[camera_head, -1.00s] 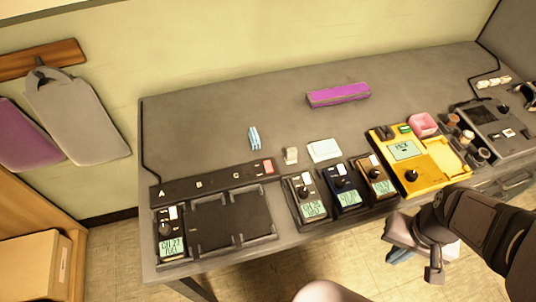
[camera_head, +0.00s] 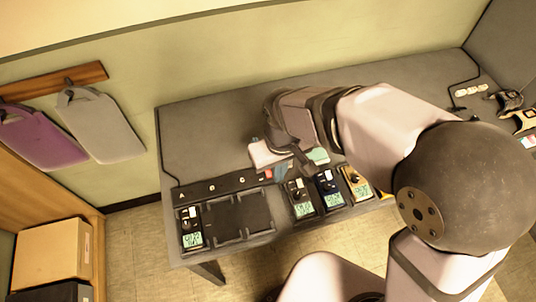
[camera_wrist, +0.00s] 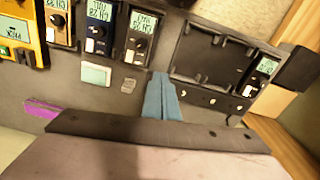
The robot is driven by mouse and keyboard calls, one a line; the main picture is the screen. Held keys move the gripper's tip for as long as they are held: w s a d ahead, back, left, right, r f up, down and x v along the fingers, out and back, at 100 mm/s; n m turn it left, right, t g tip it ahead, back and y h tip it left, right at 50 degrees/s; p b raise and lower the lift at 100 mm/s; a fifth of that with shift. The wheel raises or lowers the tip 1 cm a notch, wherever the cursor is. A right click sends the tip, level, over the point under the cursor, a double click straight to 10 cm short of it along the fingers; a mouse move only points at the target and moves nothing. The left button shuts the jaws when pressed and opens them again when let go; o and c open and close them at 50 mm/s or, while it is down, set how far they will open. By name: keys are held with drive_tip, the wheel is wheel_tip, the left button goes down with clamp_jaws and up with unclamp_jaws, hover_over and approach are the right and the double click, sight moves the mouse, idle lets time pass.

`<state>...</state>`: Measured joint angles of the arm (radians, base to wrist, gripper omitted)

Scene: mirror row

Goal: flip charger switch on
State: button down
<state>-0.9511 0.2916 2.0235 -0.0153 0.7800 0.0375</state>
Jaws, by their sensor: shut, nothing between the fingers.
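The charger is a dark strip (camera_head: 222,184) marked with letters, with a black bay tray (camera_head: 240,214) in front. Its red switch (camera_head: 268,174) shows at the strip's right end in the head view; its position is too small to tell. My gripper (camera_head: 281,172) is shut and empty, its blue fingertips close beside the switch. Whether they touch it I cannot tell. In the wrist view, the closed blue fingers (camera_wrist: 161,82) reach the end of the charger strip (camera_wrist: 210,97) and hide the switch. A handheld unit (camera_head: 190,227) stands in the leftmost bay.
Black (camera_head: 301,198), blue (camera_head: 328,190) and brown (camera_head: 357,184) handheld units stand right of the charger. A pale green pad (camera_wrist: 96,74), a small beige block (camera_wrist: 128,86), a yellow device (camera_wrist: 20,32) and a purple bar (camera_wrist: 40,107) lie nearby. My arm covers the desk's middle.

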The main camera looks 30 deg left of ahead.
wheel_tip(320, 180, up, 5)
drive_tip(key=y, duration=0.1)
hover_over(268, 172)
drive_tip(key=shift+s+d+m+t, duration=0.4)
drive_tip(key=shift+d+m, duration=0.15)
drive_tip(key=shift+m, duration=0.25)
drive_tip(key=f+p, duration=0.1)
drive_tip(key=f, duration=0.3)
drive_tip(key=w+f+p, duration=0.1)
drive_tip(key=f, duration=0.3)
drive_tip(key=a+f+p, duration=0.1)
drive_tip(key=f, duration=0.4)
drive_tip(key=shift+w+a, duration=0.1)
drive_tip(key=shift+w, duration=0.1)
drive_tip(key=shift+a+f, duration=0.1)
drive_tip(key=shift+f, duration=0.35)
